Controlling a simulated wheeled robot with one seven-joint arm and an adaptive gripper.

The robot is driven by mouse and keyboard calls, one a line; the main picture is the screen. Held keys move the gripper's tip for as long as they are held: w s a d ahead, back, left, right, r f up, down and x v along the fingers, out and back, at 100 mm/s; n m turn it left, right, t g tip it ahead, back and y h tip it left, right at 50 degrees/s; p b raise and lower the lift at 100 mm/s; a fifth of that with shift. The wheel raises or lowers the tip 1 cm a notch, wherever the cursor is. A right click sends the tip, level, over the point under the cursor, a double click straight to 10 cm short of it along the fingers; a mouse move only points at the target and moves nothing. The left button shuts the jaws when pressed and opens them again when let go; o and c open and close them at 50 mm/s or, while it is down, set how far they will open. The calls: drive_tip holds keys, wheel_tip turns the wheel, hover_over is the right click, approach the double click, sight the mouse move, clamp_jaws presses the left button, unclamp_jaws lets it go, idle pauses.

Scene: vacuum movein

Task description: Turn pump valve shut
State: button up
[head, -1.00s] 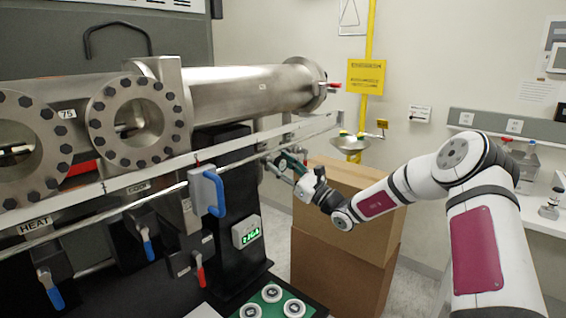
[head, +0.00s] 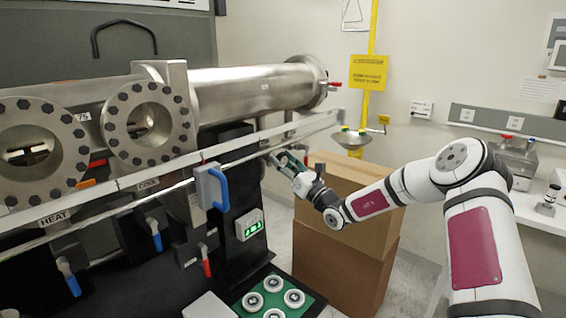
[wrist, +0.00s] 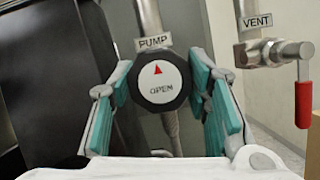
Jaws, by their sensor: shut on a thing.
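In the wrist view the pump valve is a round dark knob (wrist: 160,86) with a white face, a red arrow pointing up and the word OPEN. A PUMP label (wrist: 154,42) is on the pipe just above it. My gripper (wrist: 160,72) has a teal-padded finger on each side of the knob and is shut on it. In the head view my gripper (head: 282,159) is at the right end of the steel pipework, beside the cardboard boxes. The knob itself is not clear in that view.
A VENT valve (wrist: 285,51) with a red lever (wrist: 303,102) is close on the right. Stacked cardboard boxes (head: 345,245) stand beneath my arm. A blue handle (head: 219,188), steel rails and a green tray (head: 283,300) are to the left and below.

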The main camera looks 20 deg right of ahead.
drive_tip(key=shift+f, duration=0.15)
drive_tip(key=o, duration=1.2)
drive_tip(key=shift+c, duration=0.2)
drive_tip(key=v, duration=1.2)
